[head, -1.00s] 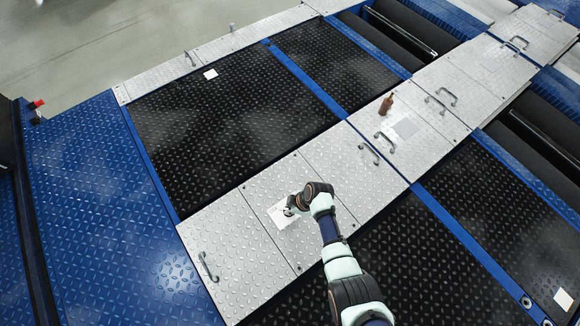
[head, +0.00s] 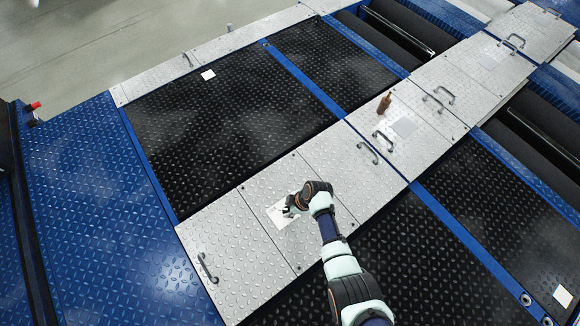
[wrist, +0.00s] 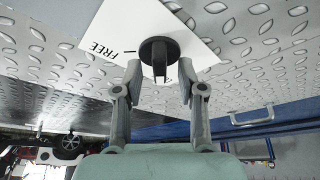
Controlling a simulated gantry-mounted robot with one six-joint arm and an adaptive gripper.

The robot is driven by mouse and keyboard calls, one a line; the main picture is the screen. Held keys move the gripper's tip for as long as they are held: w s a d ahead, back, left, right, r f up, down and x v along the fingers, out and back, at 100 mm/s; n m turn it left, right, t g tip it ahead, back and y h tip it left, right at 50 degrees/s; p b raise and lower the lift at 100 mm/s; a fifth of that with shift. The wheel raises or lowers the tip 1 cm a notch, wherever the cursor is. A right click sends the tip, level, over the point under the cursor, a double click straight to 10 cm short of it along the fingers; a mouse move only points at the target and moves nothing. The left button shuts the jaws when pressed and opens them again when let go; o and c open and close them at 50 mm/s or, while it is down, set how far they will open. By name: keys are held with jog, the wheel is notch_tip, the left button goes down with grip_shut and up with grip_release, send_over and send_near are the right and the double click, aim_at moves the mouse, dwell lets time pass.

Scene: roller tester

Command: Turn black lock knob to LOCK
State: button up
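The black lock knob (wrist: 159,50) has a round base and a raised bar grip. It sits on a white label plate (wrist: 125,22) marked FREE at its left in the wrist view; no LOCK marking is readable. My gripper (wrist: 160,70) is open, with one finger on each side of the knob's bar and a visible gap between bar and fingertips. In the head view the label plate (head: 280,215) lies on the silver tread cover, and my gripper (head: 291,207) is over it. There the gripper mostly hides the knob.
Silver tread covers with dark handles (head: 207,268) run diagonally through the head view. A brown bottle-like object (head: 384,103) stands on the covers farther back. Black tread plates (head: 230,130) and blue frames lie on either side. The surface around the knob is otherwise clear.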

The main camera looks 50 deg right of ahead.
jog(key=v, duration=1.2)
notch_tip(320, 180, up, 10)
jog(key=h+p, duration=0.1)
jog(key=p, duration=0.3)
send_over(285, 210)
jog(key=w+a+r+m+t+h+p, duration=0.1)
jog(key=w+a+r+t+p, duration=0.1)
jog(key=w+a+r, duration=0.3)
jog(key=a+r+m+t+h+p, duration=0.1)
jog(key=a+r+p, duration=0.15)
jog(key=r, duration=0.55)
jog(key=a+r+m+t+p, duration=0.1)
jog(key=a+r+t+p, duration=0.1)
jog(key=a+r, duration=0.45)
jog(key=s+a+r+m+t+p, duration=0.1)
jog(key=a+r+t+p, duration=0.2)
jog(key=r, duration=0.7)
jog(key=a+r+m+p, duration=0.2)
jog(key=a+r, duration=0.4)
jog(key=r, duration=0.3)
notch_tip(285, 210, up, 38)
jog(key=p, duration=3.7)
jog(key=shift+s+a+f+t+y, duration=0.15)
jog(key=shift+s+f+t+y, duration=0.1)
jog(key=shift+s+t+y, duration=0.15)
